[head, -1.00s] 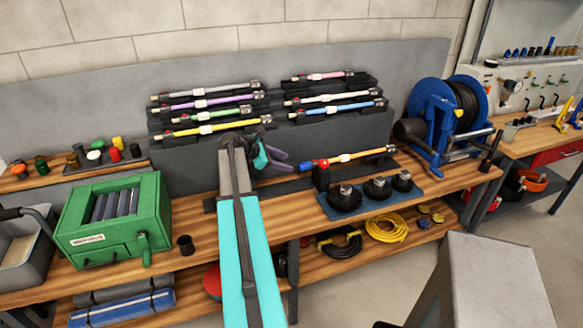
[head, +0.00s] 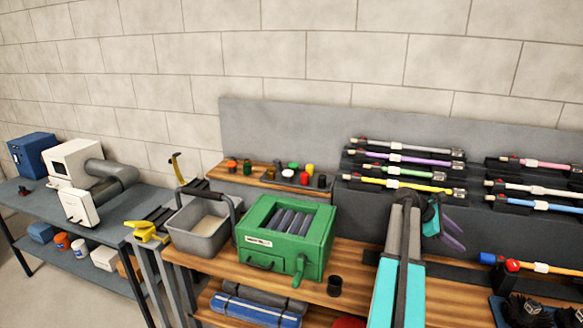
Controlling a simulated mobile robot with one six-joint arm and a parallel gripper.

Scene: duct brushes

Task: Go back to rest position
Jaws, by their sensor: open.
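My arm reaches up from the bottom right of the head view, over the wooden workbench (head: 350,262). My gripper (head: 447,225) is at its far end, with teal and purple fingers that stand apart. It is in front of the grey rack, just below and right of the yellow rod (head: 400,184). I see nothing held between the fingers. The arm's upper link hides part of the rack and bench behind it.
Several coloured rods lie on the rack, such as a purple rod (head: 405,158). A blue-grey table (head: 95,238) with white equipment stands left, with floor at lower left.

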